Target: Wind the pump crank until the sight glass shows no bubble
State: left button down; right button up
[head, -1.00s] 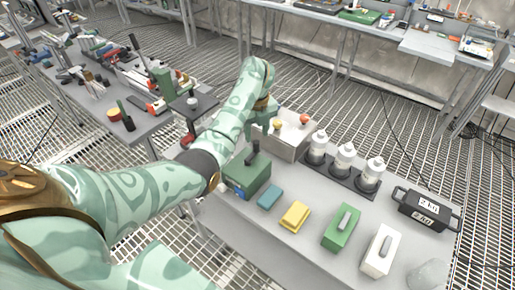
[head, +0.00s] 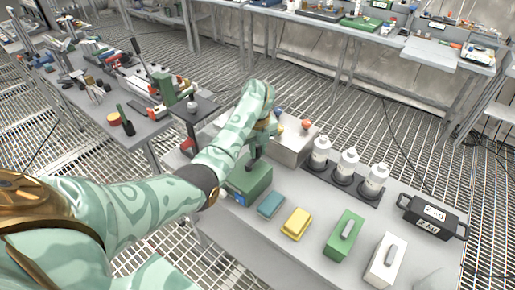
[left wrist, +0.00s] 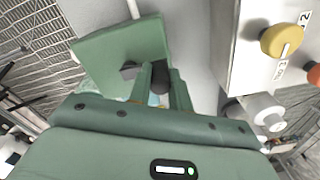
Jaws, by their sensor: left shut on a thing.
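The pump looks to be the green box (head: 250,184) at the near left of the bench, with a small blue patch (head: 240,198) low on its side. Its dark crank handle (left wrist: 160,80) shows between my left gripper's fingers in the left wrist view. My left gripper (head: 254,160) is above the box, shut on this handle, and mostly covers it in the head view. The green box also shows in the left wrist view (left wrist: 115,50). I cannot make out the sight glass or any bubble. My right gripper is not in view.
A metal box (head: 290,150) with yellow and red knobs stands just behind. Three white bottles (head: 345,164) stand in a dark rack to its right. Blue (head: 271,204), yellow (head: 296,222), green (head: 344,234) and white (head: 385,260) blocks line the front. A black 2 kg weight (head: 430,215) is right.

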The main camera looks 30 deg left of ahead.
pick_arm(q)
jog(key=shift+r, duration=0.1)
